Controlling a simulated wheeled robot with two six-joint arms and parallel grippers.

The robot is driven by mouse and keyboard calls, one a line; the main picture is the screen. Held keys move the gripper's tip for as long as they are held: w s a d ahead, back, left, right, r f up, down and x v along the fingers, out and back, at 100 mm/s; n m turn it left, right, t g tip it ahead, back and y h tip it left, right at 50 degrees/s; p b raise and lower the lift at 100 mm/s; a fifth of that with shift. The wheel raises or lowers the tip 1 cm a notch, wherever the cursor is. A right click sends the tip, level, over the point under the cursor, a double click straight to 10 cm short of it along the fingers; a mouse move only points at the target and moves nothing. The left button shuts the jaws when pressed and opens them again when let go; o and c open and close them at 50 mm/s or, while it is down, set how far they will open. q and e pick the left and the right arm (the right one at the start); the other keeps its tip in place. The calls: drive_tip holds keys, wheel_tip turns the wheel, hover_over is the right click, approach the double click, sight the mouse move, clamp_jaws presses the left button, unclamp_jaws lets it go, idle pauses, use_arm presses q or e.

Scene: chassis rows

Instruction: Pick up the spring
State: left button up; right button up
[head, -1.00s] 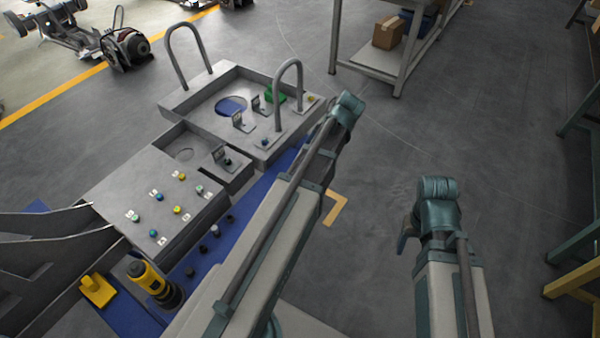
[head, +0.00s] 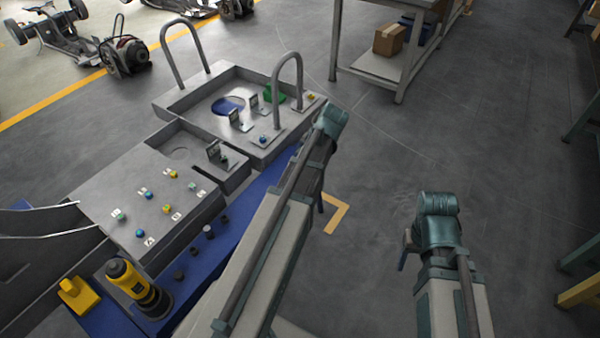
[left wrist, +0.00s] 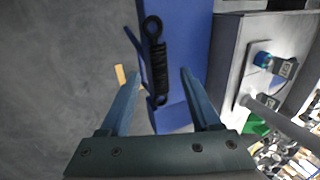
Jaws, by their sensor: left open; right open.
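The spring (left wrist: 158,62) is black, a tight coil with a loop at each end. In the left wrist view it lies lengthwise on the blue surface (left wrist: 185,30), near its left edge. My left gripper (left wrist: 161,73) is open, its two fingers reaching up either side of the spring's lower part in the picture; I cannot tell how far above it they are. In the head view my left arm hides the spring and most of that gripper. My right gripper (head: 404,252) is open and empty over bare floor at the right, seen partly.
A grey panel with coloured knobs (head: 150,195) and a tray with two upright hoop handles (head: 185,98) stand left of my left arm. A yellow-black power tool (head: 137,287) stands at the front left. A shelf with a cardboard box (head: 389,40) is behind.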

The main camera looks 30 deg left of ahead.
use_arm(q)
drive_tip(key=shift+b+x, duration=0.35)
drive_tip(key=shift+x, duration=0.5)
drive_tip(key=shift+d+r, duration=0.1)
clamp_jaws()
